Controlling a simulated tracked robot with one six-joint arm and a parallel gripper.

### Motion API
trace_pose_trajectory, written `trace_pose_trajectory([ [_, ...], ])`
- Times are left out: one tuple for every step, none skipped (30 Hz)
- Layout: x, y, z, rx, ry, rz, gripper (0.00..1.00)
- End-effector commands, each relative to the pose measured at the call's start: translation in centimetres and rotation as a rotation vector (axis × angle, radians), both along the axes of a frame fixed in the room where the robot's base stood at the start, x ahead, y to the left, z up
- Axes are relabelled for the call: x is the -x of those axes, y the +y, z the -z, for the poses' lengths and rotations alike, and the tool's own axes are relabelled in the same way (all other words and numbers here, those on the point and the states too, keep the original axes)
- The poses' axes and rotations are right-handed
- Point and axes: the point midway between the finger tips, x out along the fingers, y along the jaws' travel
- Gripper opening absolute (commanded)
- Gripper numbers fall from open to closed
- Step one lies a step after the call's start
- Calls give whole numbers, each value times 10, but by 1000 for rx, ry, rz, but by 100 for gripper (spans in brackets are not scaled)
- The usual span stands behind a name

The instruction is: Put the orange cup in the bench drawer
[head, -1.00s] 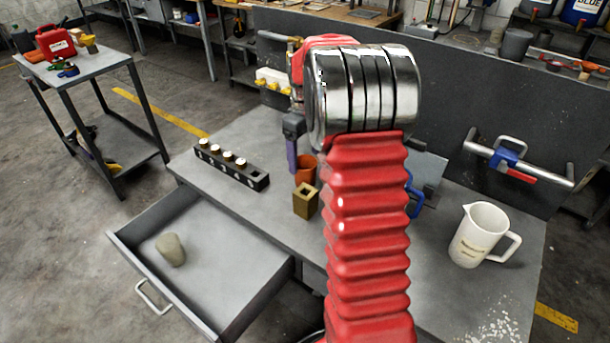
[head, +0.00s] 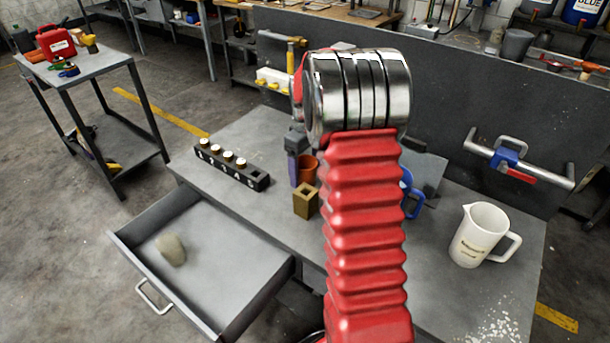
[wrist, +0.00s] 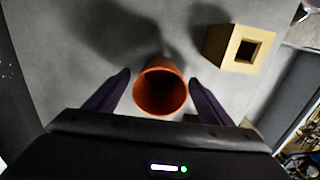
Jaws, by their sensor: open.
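The orange cup (head: 308,170) stands on the bench top, partly hidden behind my gripper in the head view. In the wrist view the cup (wrist: 161,88) shows its open mouth, and it lies between the two dark fingers. My gripper (wrist: 160,90) is open around the cup, with a gap at each side. In the head view my gripper (head: 295,170) is at the cup's left side. The bench drawer (head: 215,255) is pulled open at the front left, with a beige lump (head: 171,250) inside it.
A brass block with a square hole (head: 306,201) stands just in front of the cup. A black rack with several pegs (head: 231,166) is to the left. A blue-handled mug (head: 411,195) is partly behind my arm. A white pitcher (head: 480,235) stands at the right.

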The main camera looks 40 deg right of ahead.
Motion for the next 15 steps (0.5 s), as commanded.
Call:
trace_pose_trajectory([
  [0, 0, 0, 0, 0, 0, 75],
  [0, 0, 0, 0, 0, 0, 75],
  [0, 0, 0, 0, 0, 0, 75],
  [0, 0, 0, 0, 0, 0, 75],
  [0, 0, 0, 0, 0, 0, 75],
  [0, 0, 0, 0, 0, 0, 75],
  [0, 0, 0, 0, 0, 0, 75],
  [0, 0, 0, 0, 0, 0, 75],
  [0, 0, 0, 0, 0, 0, 75],
  [0, 0, 0, 0, 0, 0, 73],
  [0, 0, 0, 0, 0, 0, 71],
  [0, 0, 0, 0, 0, 0, 68],
  [0, 0, 0, 0, 0, 0, 66],
  [0, 0, 0, 0, 0, 0, 64],
  [0, 0, 0, 0, 0, 0, 61],
])
